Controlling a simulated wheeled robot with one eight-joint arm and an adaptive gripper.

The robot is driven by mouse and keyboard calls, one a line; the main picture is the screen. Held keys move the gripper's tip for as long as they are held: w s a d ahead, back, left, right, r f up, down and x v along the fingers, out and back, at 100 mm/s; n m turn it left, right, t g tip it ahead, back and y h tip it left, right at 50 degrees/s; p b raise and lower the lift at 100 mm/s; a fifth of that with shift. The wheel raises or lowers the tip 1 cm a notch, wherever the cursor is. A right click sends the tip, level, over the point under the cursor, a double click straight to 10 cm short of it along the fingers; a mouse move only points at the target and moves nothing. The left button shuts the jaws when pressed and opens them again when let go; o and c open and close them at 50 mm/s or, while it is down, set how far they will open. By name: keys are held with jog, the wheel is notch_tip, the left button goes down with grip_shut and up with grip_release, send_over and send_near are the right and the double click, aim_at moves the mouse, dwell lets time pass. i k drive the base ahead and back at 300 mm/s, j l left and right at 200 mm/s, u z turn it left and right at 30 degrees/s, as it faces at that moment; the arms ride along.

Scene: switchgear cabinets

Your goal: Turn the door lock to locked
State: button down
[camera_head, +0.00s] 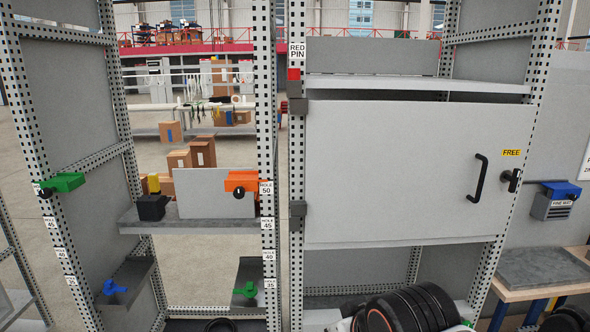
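The grey cabinet door (390,170) is on the right half of the head view and looks shut in its perforated frame. A black pull handle (480,178) is upright near its right edge. The black door lock (514,180) sits right of the handle, by the frame post, below a yellow label reading FREE (511,153). The lock knob is small here, and its exact turn angle is hard to tell. Black and white parts, apparently of my arm, show at the bottom below the door. My gripper's fingers cannot be seen.
Grey hinges (298,208) are on the door's left side. Left of it is an open rack with a shelf (190,222), an orange clamp (240,181) and a green clamp (62,183). A blue-topped box (562,190) and a workbench (545,268) stand at the right.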

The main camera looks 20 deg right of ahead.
aim_at(514, 179)
jog(key=z, duration=1.7)
